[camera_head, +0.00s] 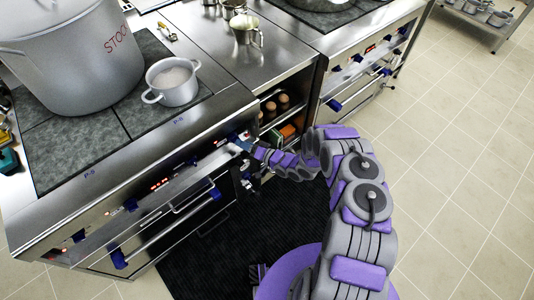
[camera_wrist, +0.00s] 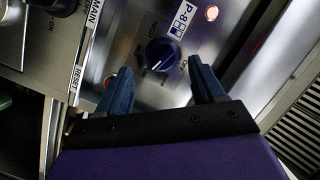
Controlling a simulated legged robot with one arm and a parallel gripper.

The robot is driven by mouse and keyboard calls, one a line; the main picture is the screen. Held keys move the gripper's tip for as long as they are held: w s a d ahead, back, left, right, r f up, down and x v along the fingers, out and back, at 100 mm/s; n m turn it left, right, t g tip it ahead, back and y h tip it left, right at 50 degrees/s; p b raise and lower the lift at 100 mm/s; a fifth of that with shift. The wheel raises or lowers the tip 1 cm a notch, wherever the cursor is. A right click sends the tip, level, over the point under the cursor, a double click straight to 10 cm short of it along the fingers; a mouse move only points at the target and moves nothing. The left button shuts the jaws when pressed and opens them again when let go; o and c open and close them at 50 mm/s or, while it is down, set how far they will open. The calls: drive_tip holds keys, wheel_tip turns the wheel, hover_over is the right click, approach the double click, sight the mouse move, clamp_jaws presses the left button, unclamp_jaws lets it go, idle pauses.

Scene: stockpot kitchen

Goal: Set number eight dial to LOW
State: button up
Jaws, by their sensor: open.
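The number eight dial (camera_wrist: 162,54) is a dark blue round knob on the steel panel in the wrist view, beside a white P-8 label (camera_wrist: 182,18). A white mark on its lower rim points down and slightly left.
A large stockpot (camera_head: 75,60) and a small pot (camera_head: 173,82) stand on the stove top. A metal jug (camera_head: 246,28) is on the counter. Below it, an open shelf holds eggs (camera_head: 283,102). A MAIN switch (camera_wrist: 62,6) lies left of the dial.

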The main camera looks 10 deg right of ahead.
drive_tip(key=p+v, duration=0.1)
drive_tip(key=v, duration=1.2)
drive_tip(key=shift+d+p, duration=0.25)
drive_tip(key=shift+p, duration=0.1)
drive_tip(key=shift+s, duration=0.1)
